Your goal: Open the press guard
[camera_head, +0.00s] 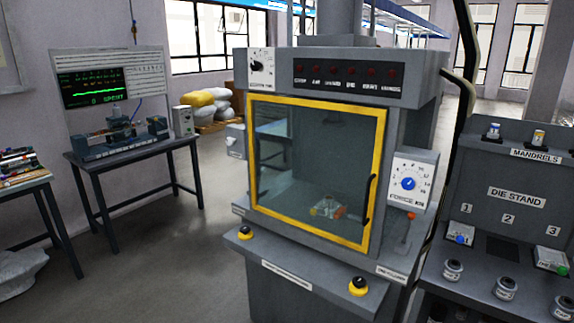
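The press guard (315,150) is a clear panel in a yellow frame on the front of the grey press (410,110). It looks closed, with its frame flat against the press front. A dark vertical handle (368,200) is on its right side. Through the panel a small metal and reddish part shows low inside the press. Neither of my grippers is in view.
A ledge with two yellow buttons (358,286) juts out below the guard. A force dial (409,183) and a lever with an orange knob (403,243) sit right of it. The die stand (515,200) stands close on the right. A bench (130,150) is at left, with open floor between.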

